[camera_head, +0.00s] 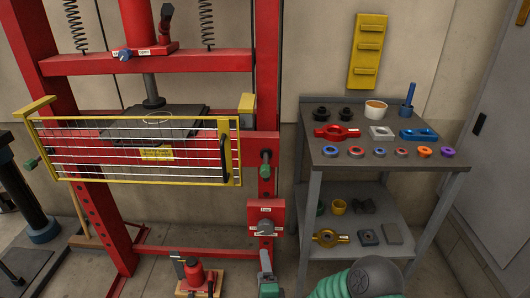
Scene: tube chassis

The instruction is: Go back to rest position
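Nothing is seen held.
A red press frame (266,100) with a yellow-edged wire guard (140,179) fills the left. A grey two-shelf table (455,161) with rings and tools stands right. A red control box (265,216) and red jack (197,276) are low in the middle. Floor shows between.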

